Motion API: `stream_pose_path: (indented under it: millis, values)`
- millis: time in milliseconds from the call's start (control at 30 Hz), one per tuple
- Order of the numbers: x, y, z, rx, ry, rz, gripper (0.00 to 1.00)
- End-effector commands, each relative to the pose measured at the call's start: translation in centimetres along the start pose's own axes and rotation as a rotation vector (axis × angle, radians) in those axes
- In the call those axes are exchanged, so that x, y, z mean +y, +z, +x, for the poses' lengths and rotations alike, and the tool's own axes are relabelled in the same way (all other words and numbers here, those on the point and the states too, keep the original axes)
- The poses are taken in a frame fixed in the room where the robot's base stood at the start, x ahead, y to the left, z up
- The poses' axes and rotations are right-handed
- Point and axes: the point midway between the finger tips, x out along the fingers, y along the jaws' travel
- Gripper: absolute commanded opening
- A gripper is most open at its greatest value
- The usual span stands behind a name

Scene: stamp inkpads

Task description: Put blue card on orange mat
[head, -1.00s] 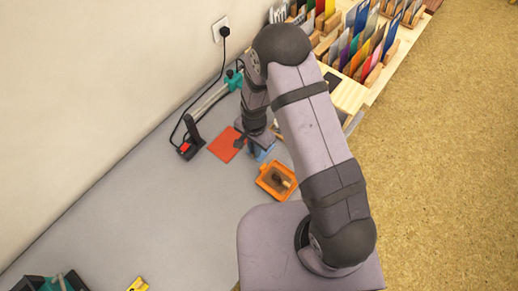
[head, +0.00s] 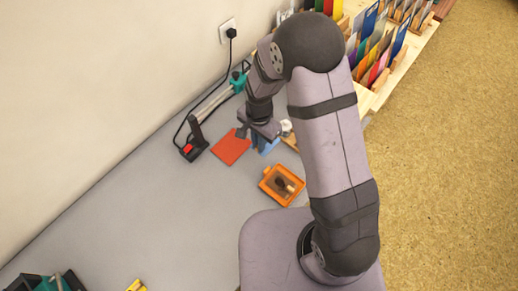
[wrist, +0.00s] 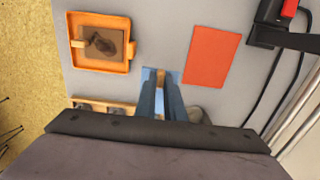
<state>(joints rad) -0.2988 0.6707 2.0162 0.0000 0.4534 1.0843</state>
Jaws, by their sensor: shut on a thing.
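My gripper (head: 262,140) points down just right of the orange mat in the head view. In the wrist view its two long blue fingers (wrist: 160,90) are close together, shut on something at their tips. A light blue flat piece, seemingly the blue card (wrist: 147,73), shows at the tips with a small wood-coloured part between them. Most of it is hidden by the fingers. The orange mat (head: 231,147) lies flat and bare on the grey table; it also shows in the wrist view (wrist: 212,56), right of the fingertips and apart from them.
An orange tray (head: 268,190) with a brown pad stands nearer the base; it is upper left in the wrist view (wrist: 125,65). A black stand with a red part (head: 190,150) and a cable are left of the mat. Wooden racks of coloured cards (head: 375,60) stand behind right.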

Motion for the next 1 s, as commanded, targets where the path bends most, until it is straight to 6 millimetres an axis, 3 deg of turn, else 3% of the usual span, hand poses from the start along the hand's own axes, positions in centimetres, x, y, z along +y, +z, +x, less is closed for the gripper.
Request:
stream_pose_path:
  millis: [200,400,567,733,867,1000]
  values:
    - [0.0,0.0,-2.4,0.001,-0.001,0.0,0.0]
    - [0.1,0.0,-3.4,0.0,0.0,0.0,0.0]
    - [-0.1,0.3,-3.2,-0.001,0.001,-0.009,0.0]
    - [-0.7,2.1,-1.5,-0.001,0.002,-0.059,0.0]
    - [-2.8,4.1,0.4,0.0,0.0,-0.128,0.0]
    - [-6.6,5.1,0.5,0.001,-0.003,-0.183,0.0]
